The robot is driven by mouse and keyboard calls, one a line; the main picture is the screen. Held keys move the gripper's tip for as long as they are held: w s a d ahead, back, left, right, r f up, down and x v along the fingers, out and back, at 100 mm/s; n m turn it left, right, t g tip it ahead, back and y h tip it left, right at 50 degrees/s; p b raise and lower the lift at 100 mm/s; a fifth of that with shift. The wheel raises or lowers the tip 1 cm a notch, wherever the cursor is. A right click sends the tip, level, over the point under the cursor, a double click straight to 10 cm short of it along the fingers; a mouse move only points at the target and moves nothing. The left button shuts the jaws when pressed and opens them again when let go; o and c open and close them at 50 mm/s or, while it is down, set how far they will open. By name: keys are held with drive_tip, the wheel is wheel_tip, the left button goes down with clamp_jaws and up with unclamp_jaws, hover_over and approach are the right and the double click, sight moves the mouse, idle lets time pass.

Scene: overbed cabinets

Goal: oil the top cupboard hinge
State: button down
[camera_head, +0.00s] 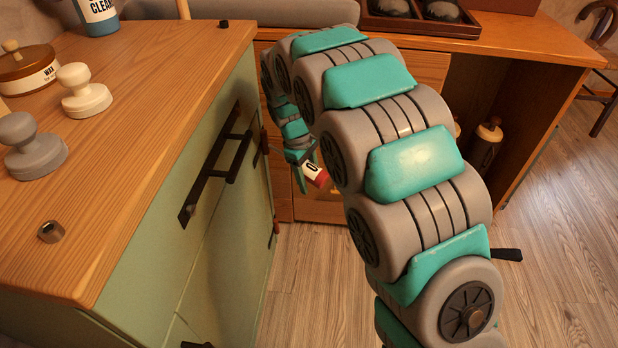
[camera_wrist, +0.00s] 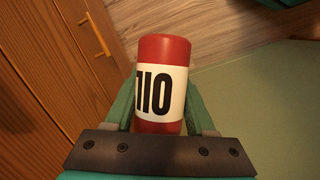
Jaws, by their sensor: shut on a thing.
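The oil bottle (camera_head: 316,175) is red with a white label. In the wrist view the bottle (camera_wrist: 161,90) fills the middle, its black lettering reading upside down. My gripper (camera_head: 303,168) is shut on it, with a teal finger on each side in the wrist view (camera_wrist: 161,104). The green cupboard (camera_head: 235,215) stands left of my arm, its door closed. A small brown hinge (camera_head: 264,139) shows high on the door's far edge, and a lower hinge (camera_head: 276,226) below it. My gripper is beyond that edge, to the right of the hinges. The bottle's nozzle is not clearly visible.
The wooden top (camera_head: 130,130) holds a wax tin (camera_head: 28,72), two knobbed pieces (camera_head: 83,90) (camera_head: 34,147) and a metal nut (camera_head: 51,232). A dark handle (camera_head: 215,163) juts from the green front. A wooden desk (camera_head: 520,48) stands behind. Floor (camera_head: 555,230) at right is clear.

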drive_tip(key=shift+f, duration=0.1)
drive_tip(key=shift+f, duration=0.75)
drive_tip(key=shift+f, duration=0.2)
drive_tip(key=shift+r, duration=1.05)
drive_tip(key=shift+p, duration=0.3)
drive_tip(key=shift+f, duration=0.85)
